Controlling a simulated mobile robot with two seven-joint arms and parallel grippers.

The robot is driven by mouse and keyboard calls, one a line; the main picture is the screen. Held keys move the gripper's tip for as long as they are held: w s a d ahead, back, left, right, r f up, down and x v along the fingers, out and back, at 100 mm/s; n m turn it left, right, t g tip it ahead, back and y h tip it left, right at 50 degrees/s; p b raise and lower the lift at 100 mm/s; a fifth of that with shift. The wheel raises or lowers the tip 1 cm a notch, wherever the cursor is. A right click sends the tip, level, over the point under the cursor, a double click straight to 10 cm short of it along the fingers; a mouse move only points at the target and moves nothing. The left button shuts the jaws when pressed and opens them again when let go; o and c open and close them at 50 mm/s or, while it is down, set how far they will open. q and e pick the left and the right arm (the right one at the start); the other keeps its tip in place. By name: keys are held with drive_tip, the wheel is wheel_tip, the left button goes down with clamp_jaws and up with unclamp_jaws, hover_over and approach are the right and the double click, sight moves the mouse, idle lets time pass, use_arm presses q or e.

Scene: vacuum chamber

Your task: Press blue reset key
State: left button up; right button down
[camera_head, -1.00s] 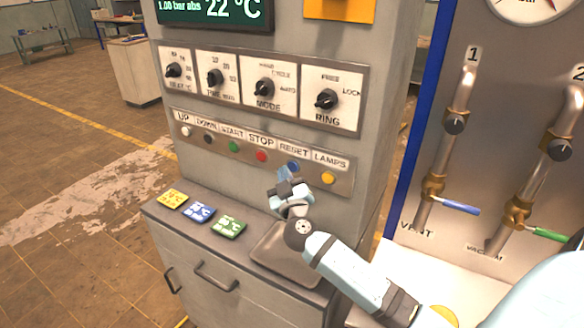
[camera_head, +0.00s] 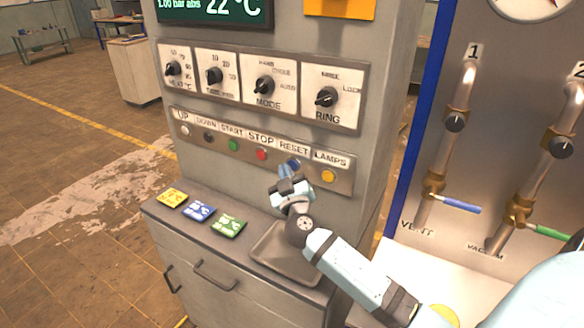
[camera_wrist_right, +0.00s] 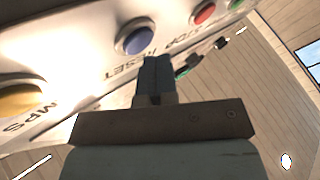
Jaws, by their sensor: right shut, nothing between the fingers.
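The blue reset key (camera_head: 293,163) is a round button under the RESET label on the grey control panel, between the red and yellow buttons. In the right wrist view the blue key (camera_wrist_right: 135,38) shows whole, in a pale ring, a little beyond and left of the fingertips. My right gripper (camera_head: 289,172) is shut and empty, its tips just below the key in the head view. In the right wrist view the closed fingers (camera_wrist_right: 157,65) point toward the panel. A gap to the key seems to show; its depth is hard to tell. My left gripper is not in view.
The red stop button (camera_head: 261,154) and yellow lamps button (camera_head: 328,176) flank the key. Dark knobs (camera_head: 326,97) sit above. Below is a ledge with a shallow tray (camera_head: 268,262) and several coloured tags (camera_head: 229,226). Valves and pipes (camera_head: 455,121) stand at the right.

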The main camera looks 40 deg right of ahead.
drive_tip(key=shift+w+d, duration=0.1)
drive_tip(key=shift+d, duration=0.05)
drive_tip(key=shift+w+d+b, duration=0.15)
drive_tip(key=shift+d+b, duration=0.25)
drive_tip(key=shift+b, duration=0.05)
idle(0.6)
drive_tip(key=shift+a, duration=0.15)
idle(0.3)
drive_tip(key=shift+s+a+b, duration=0.3)
drive_tip(key=shift+s+a, duration=0.05)
drive_tip(key=shift+a, duration=0.25)
drive_tip(key=a, duration=0.1)
drive_tip(key=s+a+b, duration=0.1)
drive_tip(key=a, duration=0.1)
drive_tip(key=s+a, duration=0.1)
drive_tip(key=shift+a+b, duration=0.3)
drive_tip(key=shift+a, duration=0.05)
idle(0.7)
